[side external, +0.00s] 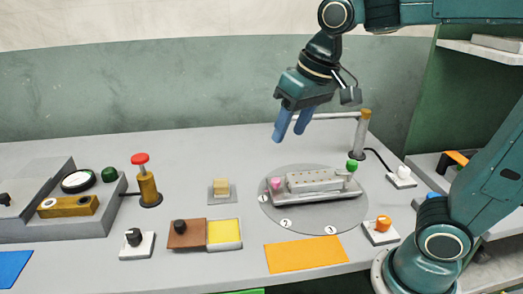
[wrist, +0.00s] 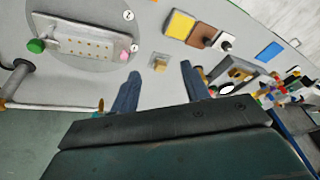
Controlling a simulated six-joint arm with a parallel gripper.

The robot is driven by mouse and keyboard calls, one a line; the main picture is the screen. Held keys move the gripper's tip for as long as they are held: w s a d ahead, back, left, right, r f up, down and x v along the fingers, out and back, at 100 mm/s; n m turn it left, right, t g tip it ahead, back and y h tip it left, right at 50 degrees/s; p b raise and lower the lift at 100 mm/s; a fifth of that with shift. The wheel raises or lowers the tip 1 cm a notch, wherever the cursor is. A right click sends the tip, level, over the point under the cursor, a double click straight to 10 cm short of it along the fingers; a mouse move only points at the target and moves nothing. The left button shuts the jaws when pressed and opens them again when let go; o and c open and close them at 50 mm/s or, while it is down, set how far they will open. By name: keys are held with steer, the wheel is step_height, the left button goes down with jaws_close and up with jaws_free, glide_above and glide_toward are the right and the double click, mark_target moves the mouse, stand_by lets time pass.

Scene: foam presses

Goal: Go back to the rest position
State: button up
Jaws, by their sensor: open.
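My gripper (side external: 291,122) is raised above the back of the grey table, with its blue fingers pointing down. Nothing is between the fingers and they touch nothing. In the wrist view the two fingers of my gripper (wrist: 160,85) stand apart. A tan foam block (side external: 221,186) sits on a small grey plate, to the left of and below my gripper in the side view. It also shows in the wrist view (wrist: 159,64), between and beyond the fingers.
A round turntable (side external: 285,224) carries a metal fixture (side external: 318,184) with pink and green knobs. A post with a bar (side external: 362,135) stands behind it. A red-topped brass plunger (side external: 148,185), a yellow pad (side external: 224,233) and an orange mat (side external: 305,254) are on the table (side external: 190,150).

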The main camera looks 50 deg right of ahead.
steer(key=s+d+f+n+t, duration=0.1)
steer(key=s+f, duration=0.1)
steer(key=s, duration=0.3)
steer(key=s+d+f+n, duration=0.1)
steer(key=s+d+f, duration=0.1)
steer(key=s, duration=0.4)
steer(key=shift+s+d+t, duration=0.15)
steer(key=shift+d+t, duration=0.05)
steer(key=shift+t, duration=0.2)
